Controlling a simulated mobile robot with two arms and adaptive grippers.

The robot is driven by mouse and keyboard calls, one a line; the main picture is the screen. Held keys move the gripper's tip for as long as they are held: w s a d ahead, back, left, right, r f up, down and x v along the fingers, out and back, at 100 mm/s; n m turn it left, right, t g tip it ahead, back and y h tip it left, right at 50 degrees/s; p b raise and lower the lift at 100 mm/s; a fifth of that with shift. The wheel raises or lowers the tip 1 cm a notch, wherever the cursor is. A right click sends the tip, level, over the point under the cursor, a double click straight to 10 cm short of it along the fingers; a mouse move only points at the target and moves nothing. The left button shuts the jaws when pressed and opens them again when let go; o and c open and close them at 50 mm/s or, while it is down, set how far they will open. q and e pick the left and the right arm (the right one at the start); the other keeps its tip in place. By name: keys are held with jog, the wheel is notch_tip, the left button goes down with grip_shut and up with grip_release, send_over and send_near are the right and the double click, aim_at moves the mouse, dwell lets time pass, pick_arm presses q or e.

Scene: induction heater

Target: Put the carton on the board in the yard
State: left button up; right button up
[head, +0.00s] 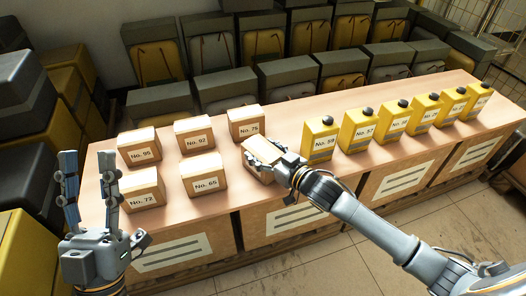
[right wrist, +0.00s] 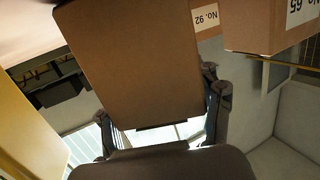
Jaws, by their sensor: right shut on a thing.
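My right gripper (head: 266,158) is shut on a small brown carton (head: 262,146) at the front edge of the wooden counter. In the right wrist view the held carton (right wrist: 130,65) fills the middle, between the gripper's two fingers (right wrist: 160,122). Its label is not visible, and I cannot tell whether it touches the counter. My left gripper (head: 88,168) is open, empty and upright at the counter's left end. I cannot make out a board or a yard in either view.
Several numbered cartons, such as No. 92 (head: 196,137), No. 75 (head: 246,123) and No. 65 (head: 204,174), stand on the counter (head: 285,125). Yellow boxes with black knobs (head: 320,140) line its right side. Dark-lidded cases (head: 225,90) stand behind. Tiled floor (head: 365,265) lies in front.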

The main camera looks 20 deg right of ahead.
aim_at(276, 160)
pick_arm(q)
jog(key=shift+s, duration=0.1)
pick_arm(e)
jog(key=o, duration=1.5)
jog(key=shift+f, duration=0.1)
jog(key=shift+s, duration=0.1)
jog(key=p+v, duration=0.1)
jog(key=v, duration=0.4)
jog(key=shift+p, duration=0.4)
jog(key=p+v, duration=0.2)
jog(key=v, duration=0.5)
pick_arm(q)
jog(key=w+f+g+y, duration=0.3)
jog(key=w+f+g, duration=0.3)
jog(key=f+g, duration=0.3)
notch_tip(276, 160, down, 4)
jog(key=shift+r, duration=0.2)
pick_arm(e)
jog(key=s+a+r+t, duration=0.1)
jog(key=a+r, duration=0.1)
jog(key=r, duration=0.2)
jog(key=s+a+r+m+t+h, duration=0.1)
jog(key=s+a+r, duration=0.1)
jog(key=a+r, duration=0.1)
jog(key=s+a+r+m+t+h, duration=0.1)
jog(key=s+a+r, duration=0.1)
jog(key=r, duration=0.4)
jog(key=shift+s+a+r, duration=0.1)
jog(key=shift+a, duration=0.1)
